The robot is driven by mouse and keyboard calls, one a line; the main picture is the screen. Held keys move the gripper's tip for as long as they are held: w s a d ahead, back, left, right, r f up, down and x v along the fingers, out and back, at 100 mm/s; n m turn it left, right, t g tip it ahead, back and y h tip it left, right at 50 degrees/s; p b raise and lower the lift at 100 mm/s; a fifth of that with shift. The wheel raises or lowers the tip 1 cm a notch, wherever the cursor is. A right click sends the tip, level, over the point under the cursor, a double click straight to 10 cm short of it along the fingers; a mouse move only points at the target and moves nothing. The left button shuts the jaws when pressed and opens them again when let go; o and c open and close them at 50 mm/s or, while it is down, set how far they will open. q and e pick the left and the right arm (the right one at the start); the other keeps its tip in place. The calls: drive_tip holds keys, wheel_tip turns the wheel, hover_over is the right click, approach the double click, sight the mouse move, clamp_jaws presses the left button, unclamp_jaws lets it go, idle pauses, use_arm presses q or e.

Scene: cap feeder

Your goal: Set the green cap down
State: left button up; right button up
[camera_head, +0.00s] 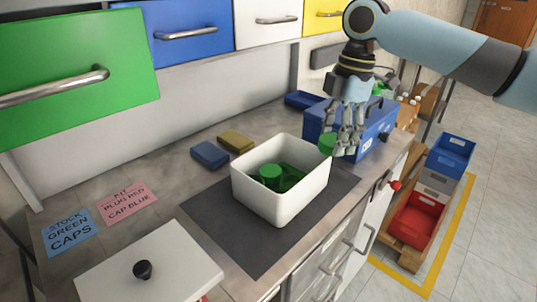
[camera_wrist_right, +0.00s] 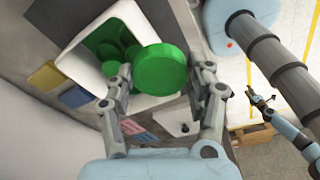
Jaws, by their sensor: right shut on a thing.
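My right gripper (camera_head: 346,141) is shut on a green cap (camera_head: 327,144) and holds it up just right of the white bin's rim, in front of the blue feeder box. In the right wrist view, the green cap (camera_wrist_right: 161,69) sits between the two fingers of the right gripper (camera_wrist_right: 163,88). The white bin (camera_head: 272,205) stands on a dark mat with several green caps (camera_head: 271,172) inside. The bin (camera_wrist_right: 150,25) also shows behind the held cap in the wrist view. My left gripper is not visible in the head view.
A blue box (camera_head: 376,128) stands right of the bin, close to the gripper. A blue sponge-like block (camera_head: 209,154) and a yellow one (camera_head: 236,141) lie behind the bin. A blue label (camera_head: 69,232), a pink label (camera_head: 127,202) and a white lid (camera_head: 150,265) lie at left.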

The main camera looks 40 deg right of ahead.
drive_tip(key=shift+s+a+r+n, duration=0.1)
drive_tip(key=shift+s+a+n, duration=0.25)
drive_tip(key=shift+s+n, duration=0.15)
drive_tip(key=shift+a, duration=0.15)
hover_over(282, 176)
drive_tip(key=f, duration=0.6)
drive_tip(key=shift+s+d+f, duration=0.2)
drive_tip(key=shift+s+f, duration=0.1)
drive_tip(key=shift+s, duration=0.05)
drive_tip(key=shift+w+a+f, duration=0.1)
drive_tip(key=shift+w+f, duration=0.1)
drive_tip(key=shift+w, duration=0.05)
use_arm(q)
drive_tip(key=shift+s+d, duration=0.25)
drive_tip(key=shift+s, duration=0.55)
use_arm(e)
drive_tip(key=shift+f, duration=2.05)
drive_tip(key=o, duration=0.7)
drive_tip(key=shift+f, duration=0.1)
drive_tip(key=shift+o, duration=0.2)
